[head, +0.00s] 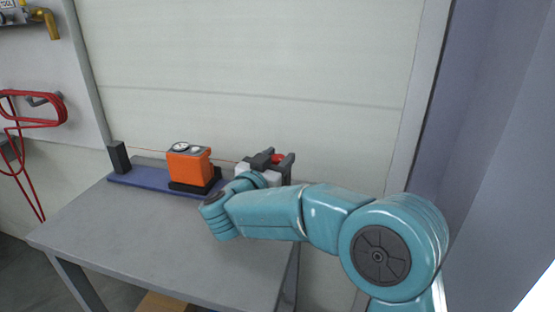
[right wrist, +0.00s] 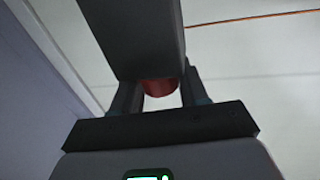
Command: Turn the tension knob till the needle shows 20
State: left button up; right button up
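An orange tension gauge box (head: 188,167) with a round white dial (head: 180,148) on top sits on a blue base board (head: 150,177) on the table. The needle is too small to read. A red knob (head: 279,158) sits beside a dark post (head: 288,172) at the board's right end. My right gripper (head: 264,159) is at the knob. In the right wrist view its fingers (right wrist: 161,95) flank the red knob (right wrist: 159,87) with no clear gap, so it looks shut on it. The dark post (right wrist: 130,38) hides part of the knob and fingertips. My left gripper is not in view.
A thin copper-coloured wire (head: 225,160) runs above the board, from a dark post (head: 118,157) at the left. The grey table (head: 150,235) is clear in front. A pale panel wall (head: 250,60) stands behind. Red hose (head: 35,110) hangs at the far left.

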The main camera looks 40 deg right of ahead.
jog(key=shift+r+m+g+p, duration=0.2)
jog(key=shift+m+g+p, duration=0.1)
jog(key=shift+p, duration=0.4)
jog(key=m+g+h+p, duration=0.1)
jog(key=m+g+p, duration=0.1)
jog(key=g+p, duration=0.1)
jog(key=m+g+h+p, duration=0.1)
jog(key=m+g+p, duration=0.1)
jog(key=g+p, duration=0.2)
jog(key=shift+w+p, duration=0.1)
jog(key=shift+p, duration=0.25)
jog(key=shift+f+m+g+p, duration=0.15)
jog(key=shift+m+g+p, duration=1)
jog(key=shift+g, duration=0.25)
jog(key=o, duration=1)
jog(key=shift+c, duration=0.2)
